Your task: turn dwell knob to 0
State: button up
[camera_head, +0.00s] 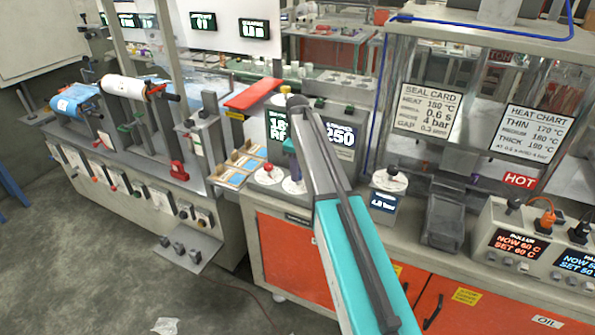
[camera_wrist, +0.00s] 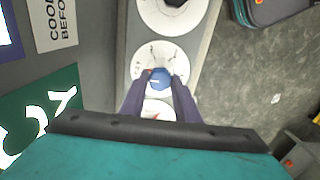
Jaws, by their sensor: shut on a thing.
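A blue knob (camera_wrist: 160,77) sits on a white dial (camera_wrist: 145,62) in the wrist view, with fine marks around it too small to read. A short pale line shows on the knob. My gripper (camera_wrist: 160,88) has its two dark purple fingers shut on the blue knob. In the head view my gripper (camera_head: 293,163) reaches down onto a white dial (camera_head: 293,187), and my arm and fingers hide the knob. No dwell label is legible. A dark display above it reads partly "250" (camera_head: 341,136); the green display (camera_head: 276,130) beside it is partly covered.
A dial with a red knob (camera_head: 268,173) is close on the left. A dial with a black knob (camera_head: 389,178) stands to the right above a pressure display (camera_head: 384,201).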

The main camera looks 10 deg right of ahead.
jog(key=o, duration=1)
jog(key=shift+o, duration=0.2)
jog(key=shift+r, duration=0.1)
notch_tip(320, 180, up, 14)
jog(key=b, duration=0.3)
jog(key=shift+b, duration=0.3)
jog(key=shift+f, duration=0.2)
